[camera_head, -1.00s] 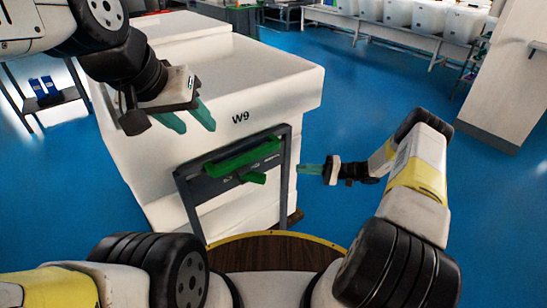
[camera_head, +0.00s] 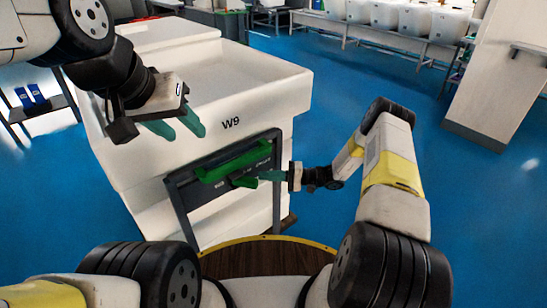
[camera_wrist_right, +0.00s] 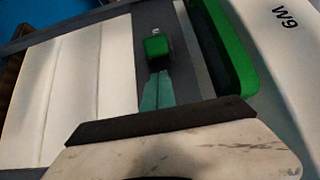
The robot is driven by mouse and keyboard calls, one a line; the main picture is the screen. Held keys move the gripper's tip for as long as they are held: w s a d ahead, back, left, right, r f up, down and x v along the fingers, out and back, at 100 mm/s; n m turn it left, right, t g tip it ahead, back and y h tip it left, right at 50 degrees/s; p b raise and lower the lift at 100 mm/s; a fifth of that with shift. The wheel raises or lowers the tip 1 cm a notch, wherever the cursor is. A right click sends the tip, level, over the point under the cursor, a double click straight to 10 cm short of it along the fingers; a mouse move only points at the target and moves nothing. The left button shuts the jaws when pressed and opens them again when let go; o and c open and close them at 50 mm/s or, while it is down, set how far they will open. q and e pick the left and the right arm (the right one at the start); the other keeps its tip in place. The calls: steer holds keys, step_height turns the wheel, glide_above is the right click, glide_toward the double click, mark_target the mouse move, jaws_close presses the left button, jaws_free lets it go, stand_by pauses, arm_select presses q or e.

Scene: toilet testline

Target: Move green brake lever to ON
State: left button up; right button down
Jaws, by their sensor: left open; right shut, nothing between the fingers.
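The short green lever (camera_head: 244,181) sits on the dark frame panel (camera_head: 176,198) at the front of the white bin cart, below a long green bar (camera_head: 232,162). In the right wrist view, the lever's green end (camera_wrist_right: 157,47) is just beyond my shut fingertips, with the long bar (camera_wrist_right: 224,45) to its right. My right gripper (camera_head: 261,175) is shut and empty at the lever's right side; I cannot tell whether it touches it. My left gripper (camera_head: 186,130) is open and empty above the cart's front left. The small panel markings are too blurred to read.
The white cart (camera_head: 262,90), marked W9, stands in front of me. My left arm covers its left part. Blue floor (camera_head: 330,130) is clear to the right. A bench with white bins (camera_head: 400,40) is at the back.

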steer(key=shift+s+a, duration=0.35)
steer(key=shift+s, duration=0.5)
steer(key=shift+s, duration=0.1)
